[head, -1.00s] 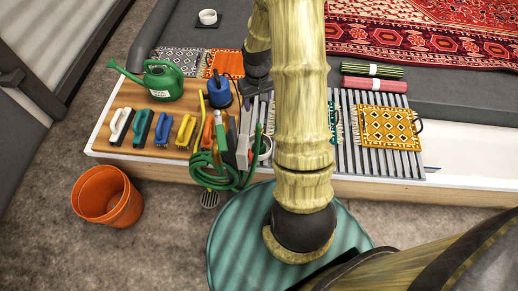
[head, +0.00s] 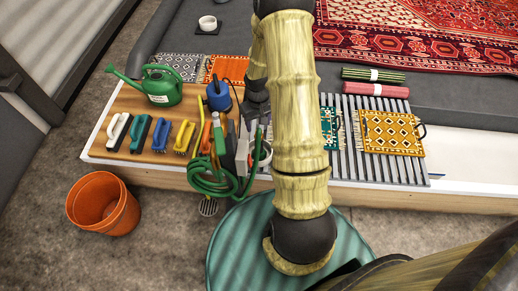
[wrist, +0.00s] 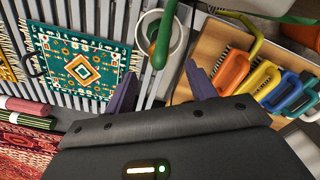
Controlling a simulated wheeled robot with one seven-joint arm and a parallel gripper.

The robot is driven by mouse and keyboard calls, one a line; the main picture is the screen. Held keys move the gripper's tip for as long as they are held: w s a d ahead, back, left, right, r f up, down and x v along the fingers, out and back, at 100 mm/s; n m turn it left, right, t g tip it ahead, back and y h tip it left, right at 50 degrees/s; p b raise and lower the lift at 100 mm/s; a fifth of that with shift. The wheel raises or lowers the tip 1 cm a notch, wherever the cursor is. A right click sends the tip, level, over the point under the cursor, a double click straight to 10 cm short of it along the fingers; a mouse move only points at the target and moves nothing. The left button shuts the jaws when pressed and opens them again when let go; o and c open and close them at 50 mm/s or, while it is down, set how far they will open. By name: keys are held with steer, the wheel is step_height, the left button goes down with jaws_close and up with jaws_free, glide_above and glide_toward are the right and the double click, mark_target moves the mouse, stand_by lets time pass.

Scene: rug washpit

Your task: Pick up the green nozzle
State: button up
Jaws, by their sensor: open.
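In the head view the green nozzle (head: 255,148) is small and partly hidden beside my arm, near the coiled green hose (head: 208,182). My gripper (wrist: 162,88) is open in the wrist view, with its two purple-grey fingers apart and nothing between them. The nozzle lies beyond the fingertips, roughly in line with the gap. In the head view my gripper is mostly hidden among my arm and the tools.
Several brushes, such as the yellow brush (head: 184,137), stand on the wooden board. A green watering can (head: 161,86) and an orange bucket (head: 102,201) are left.

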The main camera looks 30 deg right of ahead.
mark_target(259, 137)
steer(key=shift+f+b, duration=0.4)
steer(key=shift+f, duration=1.5)
step_height(259, 137, down, 5)
steer(key=shift+d+f+b, duration=0.1)
steer(key=shift+f+b, duration=0.05)
steer(key=shift+b, duration=0.95)
steer(key=c, duration=1.1)
